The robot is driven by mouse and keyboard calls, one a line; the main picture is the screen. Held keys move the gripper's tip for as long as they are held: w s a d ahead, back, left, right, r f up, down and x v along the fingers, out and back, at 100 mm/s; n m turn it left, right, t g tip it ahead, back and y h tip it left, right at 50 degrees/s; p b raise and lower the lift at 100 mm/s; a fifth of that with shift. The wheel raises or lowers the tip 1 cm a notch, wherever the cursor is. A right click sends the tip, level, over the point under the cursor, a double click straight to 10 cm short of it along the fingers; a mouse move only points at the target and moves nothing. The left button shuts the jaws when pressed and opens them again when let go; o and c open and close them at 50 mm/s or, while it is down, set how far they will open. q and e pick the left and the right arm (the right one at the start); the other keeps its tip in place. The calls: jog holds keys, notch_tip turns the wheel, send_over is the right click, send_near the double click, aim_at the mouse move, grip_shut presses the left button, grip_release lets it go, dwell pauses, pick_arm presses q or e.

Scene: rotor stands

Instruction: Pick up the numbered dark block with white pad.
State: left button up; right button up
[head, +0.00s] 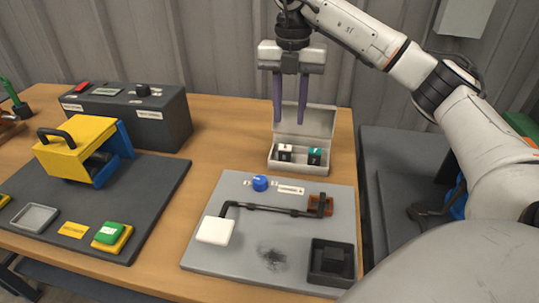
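A small dark block with a white pad on top (285,152) sits in the left part of an open light grey box (299,169) on the wooden table. Any number on it is too small to read. A similar dark block with a teal pad (315,156) sits to its right in the same box. My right gripper (290,121) points down over the box, with its two purple fingers apart and nothing between them. The fingertips are above the blocks, in front of the raised lid. My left gripper is not in view.
A grey board (206,255) in front of the box carries a blue knob (260,183), a black linkage with a white pad, and a dark square holder (331,262). A yellow and blue device (76,149) and a dark control box (131,115) stand at left.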

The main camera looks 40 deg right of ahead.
send_over(286, 147)
notch_tip(286, 147, down, 6)
jog(key=shift+a+r+b, duration=0.1)
jog(key=shift+b, duration=0.3)
jog(key=shift+f, duration=2.95)
jog(key=c, duration=0.7)
notch_tip(286, 147, up, 10)
jog(key=shift+w+f, duration=0.1)
